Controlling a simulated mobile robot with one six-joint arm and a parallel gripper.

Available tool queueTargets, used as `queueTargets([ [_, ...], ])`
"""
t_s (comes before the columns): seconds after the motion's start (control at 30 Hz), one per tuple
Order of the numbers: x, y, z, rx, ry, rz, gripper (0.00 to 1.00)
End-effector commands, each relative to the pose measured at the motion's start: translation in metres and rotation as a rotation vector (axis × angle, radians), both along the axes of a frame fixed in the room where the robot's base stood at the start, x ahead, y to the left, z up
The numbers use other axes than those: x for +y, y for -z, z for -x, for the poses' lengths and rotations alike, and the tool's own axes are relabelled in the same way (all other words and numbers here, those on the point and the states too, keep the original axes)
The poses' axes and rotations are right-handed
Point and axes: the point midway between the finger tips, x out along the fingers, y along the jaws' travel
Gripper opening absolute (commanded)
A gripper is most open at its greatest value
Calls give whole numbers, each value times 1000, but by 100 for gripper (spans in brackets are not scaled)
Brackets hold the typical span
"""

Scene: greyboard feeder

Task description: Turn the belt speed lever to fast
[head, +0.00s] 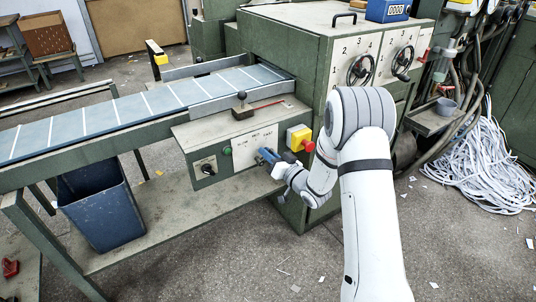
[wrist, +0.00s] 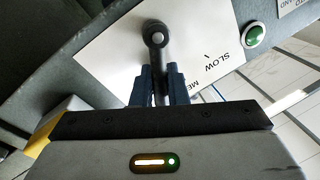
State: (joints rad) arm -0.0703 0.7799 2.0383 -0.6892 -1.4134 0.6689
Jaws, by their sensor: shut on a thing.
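The belt speed lever (wrist: 155,42) is a dark rod with a round pivot, mounted on a white label plate (wrist: 110,45) on the front of the green control box (head: 190,130). My gripper (wrist: 160,75) is shut on the lever, with one dark blue finger on each side of the rod. In the head view my gripper (head: 267,157) is at the right part of the label, in front of the box, and hides the lever. The word SLOW shows in the wrist view, with part of MED beside my gripper. The lever's exact setting is hidden.
A yellow box with a red button (head: 307,145) sits close right of my gripper. A green button (head: 227,151) and a black selector switch (head: 206,169) are to the left. The belt (head: 120,112) runs behind; a blue bin (head: 100,210) stands below.

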Motion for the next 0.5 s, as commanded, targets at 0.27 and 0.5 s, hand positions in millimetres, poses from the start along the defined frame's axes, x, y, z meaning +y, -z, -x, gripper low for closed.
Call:
queueTargets([
  [0.27, -1, -1, -1, -2, 3, -1, 19],
  [0.5, -1, -1, -1, -2, 2, 0, 35],
])
